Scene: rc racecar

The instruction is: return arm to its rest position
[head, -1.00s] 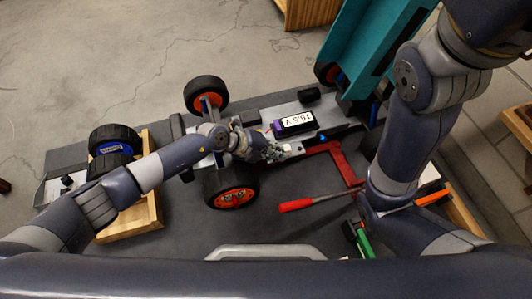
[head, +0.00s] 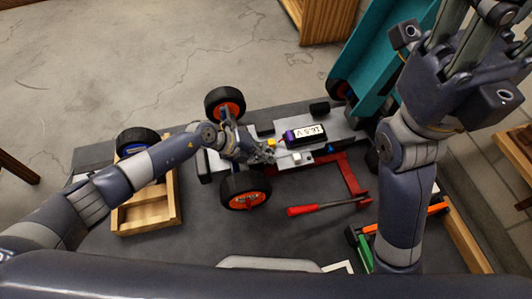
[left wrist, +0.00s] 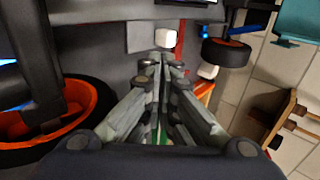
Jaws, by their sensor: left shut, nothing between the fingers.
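My left arm reaches in from the left over a racecar chassis (head: 340,127) on a dark table. My left gripper (head: 268,153) is just above the chassis, between two orange-rimmed wheels, left of the battery (head: 305,134) marked 16.5 V. In the left wrist view the fingertips (left wrist: 168,62) are together with nothing between them. My right arm rises at the right of the head view; its hand (head: 455,85) is near the top right, and its finger ends run out of the frame.
A wooden tray (head: 150,217) and a blue-rimmed wheel (head: 138,139) lie at the left, partly behind my left arm. A red-handled tool (head: 318,208) lies in front of the chassis. A teal panel (head: 375,55) stands at the back right.

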